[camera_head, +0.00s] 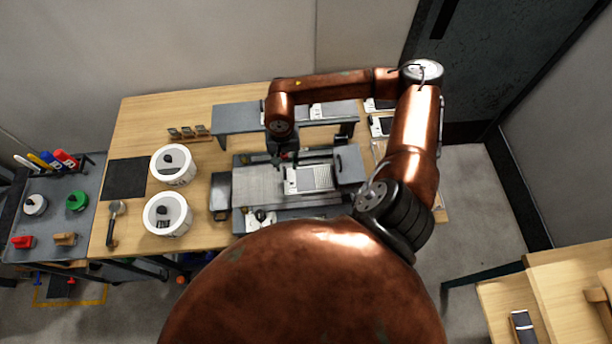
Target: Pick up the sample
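My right arm reaches over the workbench from the right, and its gripper (284,159) points down above the grey machine (252,187) in the middle. The fingers are small and dark against the machine, so I cannot tell whether they are open or shut, or whether they hold anything. A white device with a grey ribbed panel (314,178) lies on the machine, just right of and below the gripper. No item is clearly recognisable as the sample. My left gripper is not in view.
A raised grey shelf (234,120) stands behind the machine. Small items sit in a wooden rack (188,132) at the back left. A black mat (124,179) and a brush-like tool (114,222) lie left of the tubs. A grey side table (53,217) holds coloured tools.

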